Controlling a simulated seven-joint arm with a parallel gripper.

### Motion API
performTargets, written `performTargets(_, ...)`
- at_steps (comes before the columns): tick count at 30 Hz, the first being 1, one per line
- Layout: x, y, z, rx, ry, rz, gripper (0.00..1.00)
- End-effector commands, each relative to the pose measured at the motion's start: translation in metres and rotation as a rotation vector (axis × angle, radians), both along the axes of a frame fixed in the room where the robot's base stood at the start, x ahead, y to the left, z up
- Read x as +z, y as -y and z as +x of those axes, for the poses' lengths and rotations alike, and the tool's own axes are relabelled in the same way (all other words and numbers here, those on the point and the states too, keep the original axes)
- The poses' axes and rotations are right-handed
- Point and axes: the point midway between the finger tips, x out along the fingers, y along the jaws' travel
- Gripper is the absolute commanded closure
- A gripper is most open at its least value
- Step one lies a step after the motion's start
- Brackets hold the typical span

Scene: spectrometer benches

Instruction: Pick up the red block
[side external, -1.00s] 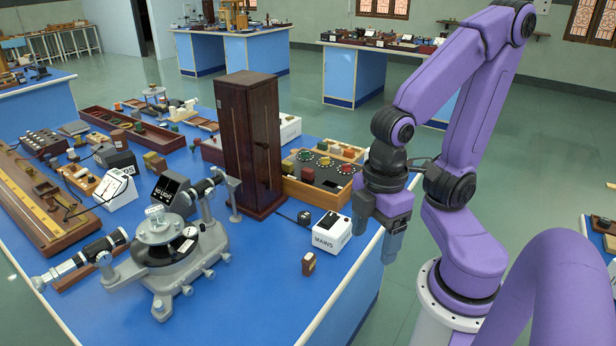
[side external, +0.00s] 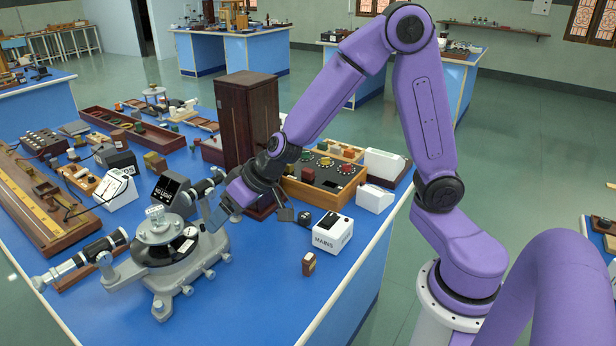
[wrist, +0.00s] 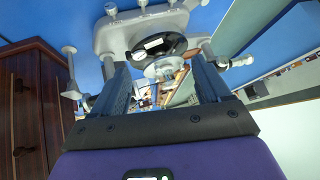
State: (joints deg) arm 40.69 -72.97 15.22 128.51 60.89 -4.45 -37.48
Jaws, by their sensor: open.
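A small brownish-red block (side external: 309,263) with a pale top stands upright on the blue bench top, in front of the white MAINS box, in the side external view. Another dark red block (side external: 308,174) sits in the wooden box with round dials; I cannot tell for certain which one is meant. My gripper (side external: 250,214) is open and empty, above the bench beside the grey spectrometer (side external: 160,250), left of and apart from the small block. In the wrist view, my open gripper (wrist: 158,65) has the spectrometer between and beyond its fingers. I cannot make out either block there.
A tall dark wooden cabinet (side external: 246,105) stands close behind my gripper. The white MAINS box (side external: 332,232) and the dial box (side external: 325,188) stand to its right. The blue bench around the small block is clear, with the bench edge to its right.

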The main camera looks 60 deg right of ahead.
Motion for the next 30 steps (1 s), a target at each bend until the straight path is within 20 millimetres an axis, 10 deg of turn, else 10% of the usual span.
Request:
performTargets(5, -0.035, 0.100, 0.064, -0.418, 0.048, -0.166, 0.24)
performTargets(12, -0.069, 0.210, 0.062, -0.799, -0.027, -0.418, 0.24)
performTargets(20, -0.085, 0.275, 0.039, -1.067, -0.101, -0.604, 0.24)
performTargets(30, -0.071, 0.327, 0.059, -1.381, 0.198, -0.662, 0.24)
